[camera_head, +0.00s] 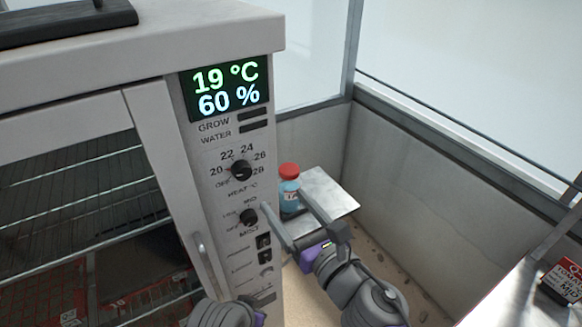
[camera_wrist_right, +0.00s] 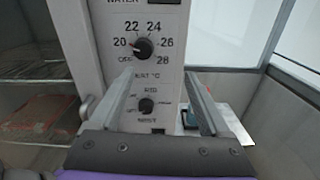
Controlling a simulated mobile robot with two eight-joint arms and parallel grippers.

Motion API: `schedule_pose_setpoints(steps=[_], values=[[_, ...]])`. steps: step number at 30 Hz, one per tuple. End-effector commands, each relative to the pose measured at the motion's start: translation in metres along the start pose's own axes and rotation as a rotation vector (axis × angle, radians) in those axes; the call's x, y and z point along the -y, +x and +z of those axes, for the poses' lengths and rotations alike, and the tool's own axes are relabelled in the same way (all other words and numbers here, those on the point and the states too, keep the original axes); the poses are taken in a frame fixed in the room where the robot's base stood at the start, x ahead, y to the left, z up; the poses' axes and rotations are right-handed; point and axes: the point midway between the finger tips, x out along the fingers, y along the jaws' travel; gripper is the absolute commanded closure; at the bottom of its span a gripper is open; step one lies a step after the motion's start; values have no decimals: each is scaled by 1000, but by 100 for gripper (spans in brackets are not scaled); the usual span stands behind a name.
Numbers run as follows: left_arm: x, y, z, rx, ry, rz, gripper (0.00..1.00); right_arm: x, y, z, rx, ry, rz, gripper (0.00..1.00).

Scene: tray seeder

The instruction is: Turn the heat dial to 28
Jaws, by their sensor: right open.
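The heat dial (camera_head: 241,170) is a round black knob on the front panel of the white cabinet, with marks from OFF and 20 round to 28. In the right wrist view the heat dial (camera_wrist_right: 143,48) has a small red mark pointing toward 20. The display (camera_head: 227,88) above reads 19 °C and 60 %. My right gripper (camera_head: 282,198) is open and empty, below and right of the dial, apart from it. In the right wrist view its fingertips (camera_wrist_right: 157,74) lie just below the dial. My left gripper's fingers do not show.
The mist dial (camera_head: 249,217) is close below the heat dial, with small switches (camera_head: 264,241) under it. A blue bottle with a red cap (camera_head: 289,188) stands on a metal shelf (camera_head: 332,191) beside the cabinet. A door handle (camera_head: 207,262) is left of the panel.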

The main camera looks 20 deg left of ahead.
Motion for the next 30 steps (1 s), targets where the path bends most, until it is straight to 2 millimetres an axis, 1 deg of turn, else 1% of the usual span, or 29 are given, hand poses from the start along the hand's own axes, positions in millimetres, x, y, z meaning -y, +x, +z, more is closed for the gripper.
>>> schedule_pose_setpoints(steps=[1,3,5,8,11,18,21,25,30], values=[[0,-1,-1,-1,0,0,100,-15,4,2,2,-77,51,20],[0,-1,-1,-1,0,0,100,-26,7,3,6,-149,92,20],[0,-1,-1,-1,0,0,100,-30,10,3,7,-178,106,20],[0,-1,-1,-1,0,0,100,-32,18,3,7,-185,110,20],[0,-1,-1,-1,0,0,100,-33,32,3,7,-182,110,20],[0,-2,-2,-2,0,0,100,-37,75,3,7,-180,107,20],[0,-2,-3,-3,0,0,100,-39,91,3,7,-179,107,20],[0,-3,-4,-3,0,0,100,-40,105,3,7,-180,105,20],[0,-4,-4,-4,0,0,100,-40,114,3,7,-179,104,20]])
